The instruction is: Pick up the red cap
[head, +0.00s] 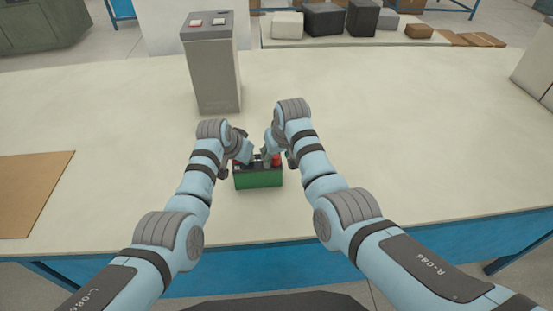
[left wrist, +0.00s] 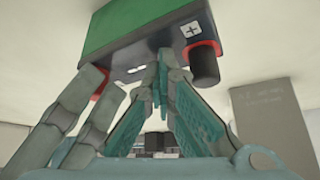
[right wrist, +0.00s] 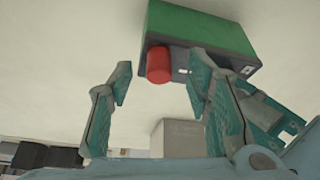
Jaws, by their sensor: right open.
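A green battery (head: 257,179) with a dark top stands on the table between my arms. The red cap (right wrist: 159,65) sits at one end of its top, and some of it shows in the head view (head: 276,160). My right gripper (right wrist: 160,78) is open, with the cap between its spread fingertips in its wrist view. I cannot tell whether a finger touches it. My left gripper (left wrist: 157,75) appears shut and empty at the battery's other end, beside a black post (left wrist: 204,68) with a red ring and a plus mark.
A grey box (head: 211,70) with buttons stands behind the battery. A brown board (head: 32,190) lies at the left. Several boxes stand on a pale board (head: 400,40) at the back. My grippers are close together.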

